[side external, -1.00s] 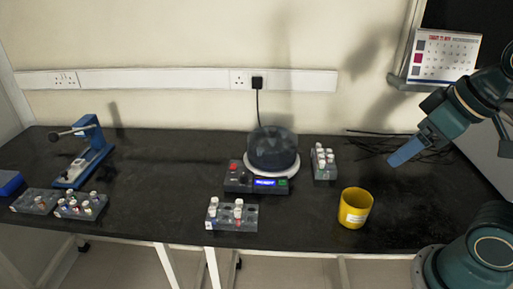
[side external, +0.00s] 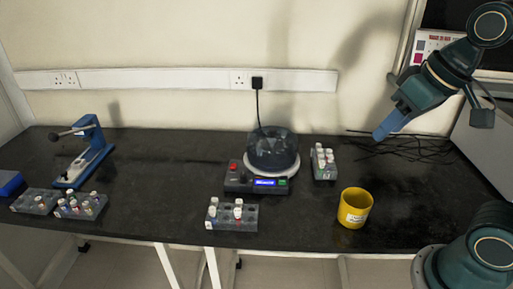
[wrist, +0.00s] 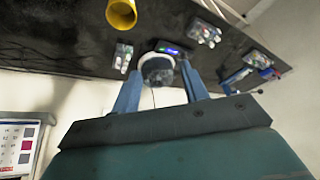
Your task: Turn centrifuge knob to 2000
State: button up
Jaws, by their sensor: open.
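The centrifuge (side external: 272,150) stands mid-table with a dark clear domed lid on a white ring. Its control base (side external: 240,186) has a red control (side external: 233,167), a lit blue display (side external: 265,183) and a green button (side external: 282,183). I cannot make out which control is the knob or read the display. The centrifuge also shows in the wrist view (wrist: 157,72). My gripper (side external: 380,134) is in the air, right of the centrifuge and apart from it. In the wrist view, my gripper (wrist: 160,68) has its blue fingers spread wide, with nothing held between them.
A yellow cup (side external: 355,208) stands right of the centrifuge. One tube rack (side external: 325,173) is beside the centrifuge, another (side external: 232,222) in front. A blue press (side external: 90,160) and more racks (side external: 58,202) are at left. Black cables (side external: 400,147) lie at back right.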

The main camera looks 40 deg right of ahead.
jog(key=w+a+r+m+g, duration=0.1)
jog(key=w+r+m, duration=0.15)
jog(key=w, duration=0.85)
jog(key=m+g, duration=0.4)
jog(key=m, duration=0.4)
send_over(243, 174)
notch_tip(243, 174, down, 19)
notch_tip(243, 174, down, 14)
jog(key=shift+r, duration=0.2)
